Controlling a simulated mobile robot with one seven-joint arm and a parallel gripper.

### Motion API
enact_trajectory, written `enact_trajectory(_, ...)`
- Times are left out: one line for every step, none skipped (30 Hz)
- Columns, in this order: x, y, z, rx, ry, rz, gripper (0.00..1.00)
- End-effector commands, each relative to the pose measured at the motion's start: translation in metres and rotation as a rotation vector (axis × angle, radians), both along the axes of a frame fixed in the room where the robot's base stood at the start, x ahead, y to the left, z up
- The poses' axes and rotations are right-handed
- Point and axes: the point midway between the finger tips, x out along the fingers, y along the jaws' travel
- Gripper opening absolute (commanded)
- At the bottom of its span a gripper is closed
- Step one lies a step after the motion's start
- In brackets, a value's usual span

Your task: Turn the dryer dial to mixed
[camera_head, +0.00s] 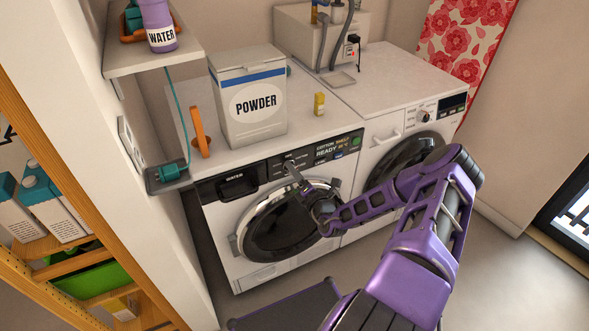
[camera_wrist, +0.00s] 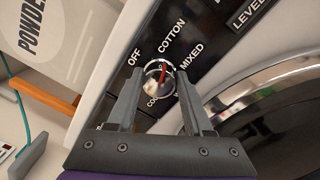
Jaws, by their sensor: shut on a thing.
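The dial (camera_wrist: 158,80) is a small round knob with a red pointer mark on a black panel in the wrist view. The labels OFF, COTTON and MIXED lie around it, and a lower label is partly hidden by my fingers. The red mark points up, roughly toward COTTON. My gripper (camera_head: 291,168) is at the control panel of the left machine (camera_head: 225,237) in the head view. In the wrist view its two fingers are on either side of the dial, shut on it. The dial itself is hidden or too small in the head view.
The left machine's lit display (camera_head: 332,148) reads COTTON and READY. A POWDER box (camera_head: 250,110), a yellow item (camera_head: 319,104) and an orange item (camera_head: 200,132) stand on top. The right machine (camera_head: 400,90) has its own knob (camera_head: 424,117). The round door (camera_head: 285,225) lies below my gripper.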

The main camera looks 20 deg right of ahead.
Motion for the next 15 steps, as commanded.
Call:
enact_trajectory(-0.0002,-0.0003,0.0011,0.046,0.001,-0.002,0.0)
enact_trajectory(-0.0003,-0.0003,0.0009,0.074,0.003,-0.001,0.0)
enact_trajectory(-0.0004,0.0,0.0006,0.113,0.003,-0.001,0.0)
enact_trajectory(-0.0004,0.0,0.0004,0.141,0.004,-0.001,0.0)
enact_trajectory(-0.0004,-0.0003,0.0004,0.17,0.005,-0.001,0.0)
enact_trajectory(-0.0003,-0.0006,0.0004,0.208,0.006,-0.002,0.0)
enact_trajectory(-0.0003,-0.0007,0.0003,0.237,0.007,-0.002,0.0)
enact_trajectory(-0.0003,-0.0005,-0.0001,0.265,0.008,-0.002,0.0)
enact_trajectory(-0.0004,-0.0003,-0.0005,0.303,0.011,-0.001,0.0)
enact_trajectory(-0.0003,-0.0004,-0.0006,0.331,0.011,-0.001,0.0)
enact_trajectory(-0.0003,-0.0005,-0.0006,0.359,0.011,-0.001,0.0)
enact_trajectory(-0.0003,-0.0005,-0.0005,0.396,0.012,-0.002,0.0)
enact_trajectory(-0.0003,-0.0006,-0.0006,0.424,0.013,-0.001,0.0)
enact_trajectory(-0.0002,-0.0005,-0.0009,0.452,0.014,-0.001,0.0)
enact_trajectory(-0.0002,-0.0004,-0.0013,0.488,0.016,-0.002,0.0)
